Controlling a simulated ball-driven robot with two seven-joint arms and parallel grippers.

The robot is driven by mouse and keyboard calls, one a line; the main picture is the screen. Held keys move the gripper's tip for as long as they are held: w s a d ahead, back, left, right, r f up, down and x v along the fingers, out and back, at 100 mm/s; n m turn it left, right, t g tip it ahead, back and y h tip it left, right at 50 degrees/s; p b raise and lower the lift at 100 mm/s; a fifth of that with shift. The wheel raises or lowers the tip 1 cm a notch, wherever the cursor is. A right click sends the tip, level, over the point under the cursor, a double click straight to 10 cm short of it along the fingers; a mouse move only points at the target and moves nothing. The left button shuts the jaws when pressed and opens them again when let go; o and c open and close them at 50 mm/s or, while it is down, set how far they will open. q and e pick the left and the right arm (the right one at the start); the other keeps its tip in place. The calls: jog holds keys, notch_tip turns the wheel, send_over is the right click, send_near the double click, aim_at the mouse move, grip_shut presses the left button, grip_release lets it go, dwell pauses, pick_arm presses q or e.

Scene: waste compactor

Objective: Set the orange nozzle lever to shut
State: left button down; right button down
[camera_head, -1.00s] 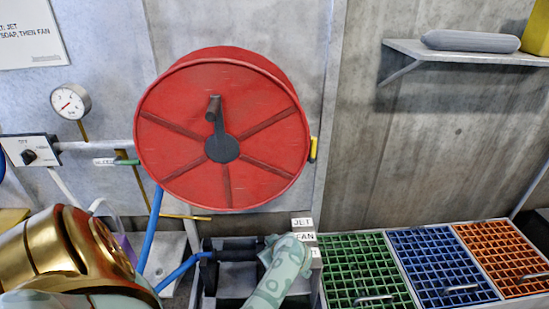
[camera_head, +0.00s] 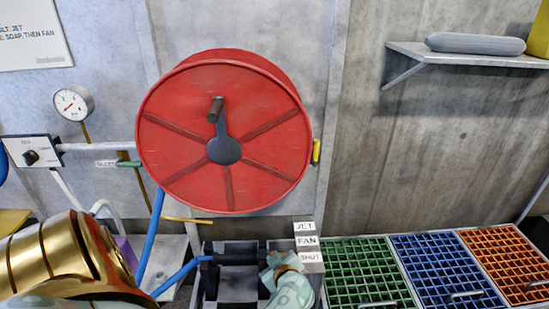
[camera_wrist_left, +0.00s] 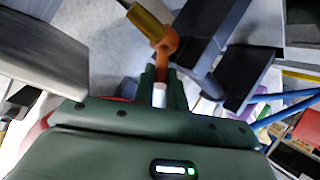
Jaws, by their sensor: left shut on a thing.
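The orange nozzle lever (camera_wrist_left: 164,52) shows in the left wrist view, with its ring round the brass-coloured nozzle (camera_wrist_left: 146,20). My left gripper (camera_wrist_left: 160,82) is shut on the lever's stem, and a pale tip shows between the fingers. In the head view my left gripper (camera_head: 280,270) is at the right side of the dark nozzle holder (camera_head: 236,285), beside the SHUT label (camera_head: 309,257). That label is below the FAN label (camera_head: 306,241) and the JET label (camera_head: 304,226). My gripper largely hides the lever there. My right gripper is not in view.
A red hose reel (camera_head: 225,130) hangs on the wall above the holder. A blue hose (camera_head: 180,275) runs to the holder from the left. Green (camera_head: 366,272), blue (camera_head: 441,268) and orange (camera_head: 508,262) grates lie to the right. A pressure gauge (camera_head: 73,103) is at the left.

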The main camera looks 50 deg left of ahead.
pick_arm(q)
jog(key=c, duration=1.4)
grip_release()
jog(key=shift+f, duration=0.1)
jog(key=shift+c, duration=0.2)
jog(key=shift+s, duration=0.1)
